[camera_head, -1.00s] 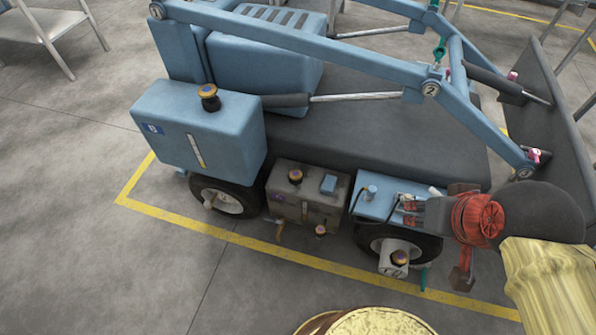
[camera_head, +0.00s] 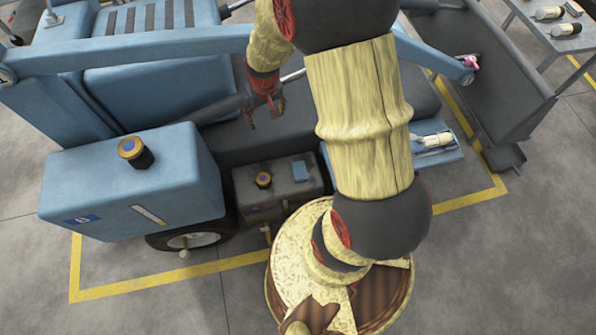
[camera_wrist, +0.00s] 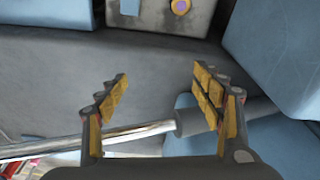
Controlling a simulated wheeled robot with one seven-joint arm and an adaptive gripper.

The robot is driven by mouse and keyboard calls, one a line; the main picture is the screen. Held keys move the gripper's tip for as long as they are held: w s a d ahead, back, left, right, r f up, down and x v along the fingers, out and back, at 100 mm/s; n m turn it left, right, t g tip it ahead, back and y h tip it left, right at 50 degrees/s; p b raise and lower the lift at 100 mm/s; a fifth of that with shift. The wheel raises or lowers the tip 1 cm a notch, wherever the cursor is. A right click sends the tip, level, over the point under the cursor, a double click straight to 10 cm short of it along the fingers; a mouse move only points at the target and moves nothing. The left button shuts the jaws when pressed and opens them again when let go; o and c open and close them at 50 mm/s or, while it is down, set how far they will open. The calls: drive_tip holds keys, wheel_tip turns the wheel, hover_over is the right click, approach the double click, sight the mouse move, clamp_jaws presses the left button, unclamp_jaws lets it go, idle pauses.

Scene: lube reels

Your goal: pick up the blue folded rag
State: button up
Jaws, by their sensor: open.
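The blue folded rag (camera_head: 300,170) looks like a small flat blue piece lying on top of the grey box (camera_head: 250,192), right of a dark cap with an orange-brown top (camera_head: 263,180). Its edge also shows at the top of the wrist view (camera_wrist: 130,6). My gripper (camera_head: 264,112) is above the machine's dark body, behind the grey box in the head view and apart from the rag. In the wrist view my gripper (camera_wrist: 160,78) has its fingers spread, with nothing between them.
A blue tank (camera_head: 135,185) with a capped filler stands left of the grey box. Blue lift arms (camera_head: 130,55) and a metal cylinder rod (camera_wrist: 90,142) lie close to my gripper. A blue tray with a bottle (camera_head: 433,140) is to the right.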

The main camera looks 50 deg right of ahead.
drive_tip(key=s+d+f+m+g, duration=0.1)
drive_tip(key=d+f, duration=0.1)
drive_tip(key=f, duration=0.5)
drive_tip(key=s+d+f, duration=0.2)
drive_tip(key=f, duration=0.4)
drive_tip(key=m+g+b, duration=0.1)
drive_tip(key=m, duration=0.1)
hover_over(299, 170)
drive_tip(key=shift+y, duration=0.4)
drive_tip(key=f, duration=1.6)
drive_tip(key=shift+s+d, duration=0.15)
drive_tip(key=shift+d, duration=0.2)
drive_tip(key=f+b, duration=0.1)
drive_tip(key=f, duration=0.1)
drive_tip(key=f+b, duration=0.2)
drive_tip(key=f, duration=0.1)
drive_tip(key=shift+a+f, duration=0.25)
drive_tip(key=shift+f, duration=0.05)
drive_tip(key=shift+r, duration=0.1)
drive_tip(key=shift+c, duration=1.1)
drive_tip(key=c, duration=1)
